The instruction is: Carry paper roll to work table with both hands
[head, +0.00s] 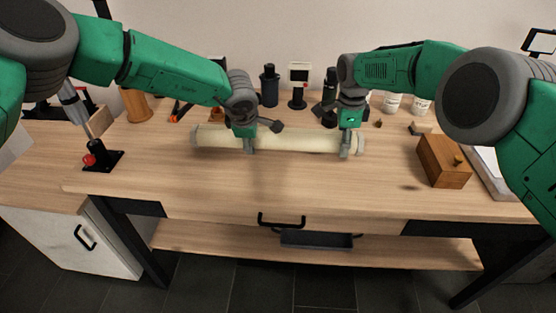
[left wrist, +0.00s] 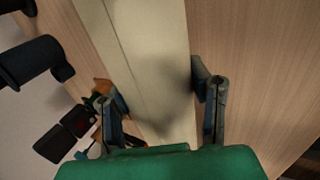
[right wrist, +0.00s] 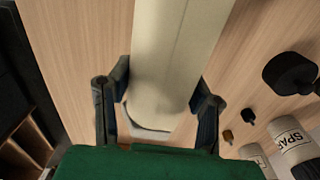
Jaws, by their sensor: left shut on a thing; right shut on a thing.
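The paper roll (head: 295,141) is a long cream cylinder lying sideways over the work table (head: 230,190). I cannot tell whether it touches the top. My left gripper (head: 248,143) is shut on it left of its middle. In the left wrist view the roll (left wrist: 150,45) passes between the fingers of this gripper (left wrist: 160,85). My right gripper (head: 348,143) is shut on the roll near its right end. In the right wrist view the roll (right wrist: 175,45) lies between the fingers of this gripper (right wrist: 163,85), with its end just past them.
A wooden box with a knob (head: 442,162) stands at the right. A black stand with a red knob (head: 98,158) is at the left. The front of the tabletop is clear.

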